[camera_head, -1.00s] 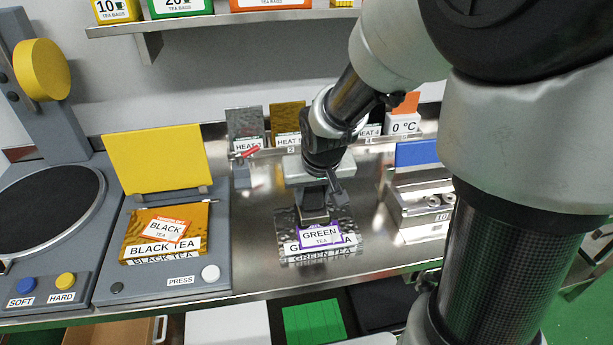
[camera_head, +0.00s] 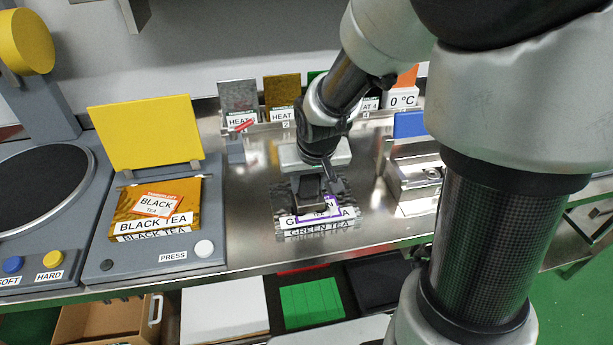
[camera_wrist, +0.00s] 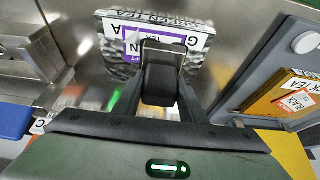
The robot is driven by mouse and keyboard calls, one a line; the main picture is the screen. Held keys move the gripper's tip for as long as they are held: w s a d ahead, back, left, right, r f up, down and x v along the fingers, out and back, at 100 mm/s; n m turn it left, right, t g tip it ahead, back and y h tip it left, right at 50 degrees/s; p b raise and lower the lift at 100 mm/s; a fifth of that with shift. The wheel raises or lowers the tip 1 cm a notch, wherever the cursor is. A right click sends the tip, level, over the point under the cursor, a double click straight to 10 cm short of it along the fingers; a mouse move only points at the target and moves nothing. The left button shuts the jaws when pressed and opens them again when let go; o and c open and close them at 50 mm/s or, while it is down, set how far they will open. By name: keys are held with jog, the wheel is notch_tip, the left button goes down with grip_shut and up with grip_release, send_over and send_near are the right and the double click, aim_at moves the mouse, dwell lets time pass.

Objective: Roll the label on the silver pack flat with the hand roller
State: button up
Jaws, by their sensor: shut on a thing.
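The silver pack (camera_head: 345,222) lies flat on the steel counter, its GREEN TEA side facing front. A white label with a purple border (camera_head: 334,204) is on it, partly hidden. My gripper (camera_head: 318,180) is shut on a dark hand roller (camera_head: 306,192) above the pack. The roller's lower end is over the label and hides its middle; I cannot tell how hard it presses. In the wrist view, the roller (camera_wrist: 160,72) stands between my fingers, over the label (camera_wrist: 134,44) and the silver pack (camera_wrist: 197,73).
A grey press (camera_head: 88,262) with a gold BLACK TEA pack (camera_head: 186,192) stands to the left. A metal block unit (camera_head: 400,178) is close on the right. Heat-setting cards (camera_head: 282,92) stand behind. The counter is clear between press and pack.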

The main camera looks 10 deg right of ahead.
jog(key=shift+f+b, duration=0.6)
dwell(0.8)
jog(key=shift+d+p, duration=1.5)
jog(key=shift+d, duration=0.75)
jog(key=shift+a, duration=0.15)
jog(key=shift+a+b, duration=1.45)
jog(key=shift+a, duration=0.65)
jog(key=shift+d+p, duration=1.1)
jog(key=shift+d, duration=1.15)
jog(key=shift+a, duration=0.15)
jog(key=shift+a+b, duration=0.9)
jog(key=shift+a, duration=1.2)
